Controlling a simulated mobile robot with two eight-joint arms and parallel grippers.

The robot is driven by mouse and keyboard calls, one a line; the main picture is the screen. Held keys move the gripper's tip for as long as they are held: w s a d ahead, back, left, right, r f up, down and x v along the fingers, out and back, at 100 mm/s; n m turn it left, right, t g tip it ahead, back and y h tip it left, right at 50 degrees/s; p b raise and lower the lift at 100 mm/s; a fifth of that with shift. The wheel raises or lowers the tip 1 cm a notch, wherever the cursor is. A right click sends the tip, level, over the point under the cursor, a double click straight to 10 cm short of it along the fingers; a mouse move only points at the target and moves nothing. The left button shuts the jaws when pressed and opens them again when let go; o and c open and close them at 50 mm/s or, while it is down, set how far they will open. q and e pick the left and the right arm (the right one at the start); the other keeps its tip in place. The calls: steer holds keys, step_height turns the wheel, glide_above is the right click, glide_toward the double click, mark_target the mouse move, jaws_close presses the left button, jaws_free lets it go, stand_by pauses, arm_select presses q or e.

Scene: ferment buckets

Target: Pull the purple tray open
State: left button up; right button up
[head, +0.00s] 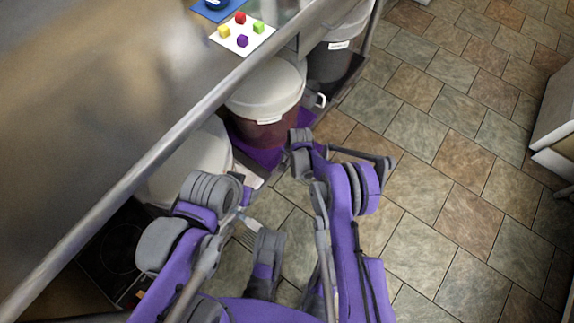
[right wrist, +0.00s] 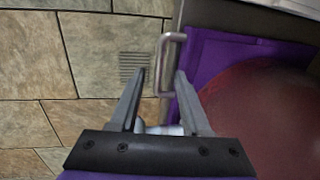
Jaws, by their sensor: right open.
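The purple tray (head: 262,157) lies low under the steel counter, beneath a dark red bucket with a white lid. In the right wrist view the tray (right wrist: 208,65) fills the right side, with a metal bar handle (right wrist: 163,82) on its front edge. My right gripper (right wrist: 160,74) is open, and its two fingertips appear on either side of the handle bar. Contact with the bar cannot be made out. In the head view my right arm hides the fingers and handle. My left arm shows at lower left; its gripper fingers cannot be made out.
The red bucket (head: 262,106) stands on the tray. A white-lidded bucket (head: 190,165) and a dark bucket (head: 335,55) flank it. The counter edge (head: 150,160) overhangs on the left. The tiled floor (head: 460,150) is clear on the right, up to a white cabinet (head: 556,120).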

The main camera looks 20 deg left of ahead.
steer(key=f, duration=0.3)
steer(key=a+f+b, duration=0.1)
steer(key=f, duration=0.1)
steer(key=shift+w+f, duration=0.1)
steer(key=shift+w, duration=0.05)
steer(key=shift+d, duration=0.1)
jaws_close()
stand_by(1.2)
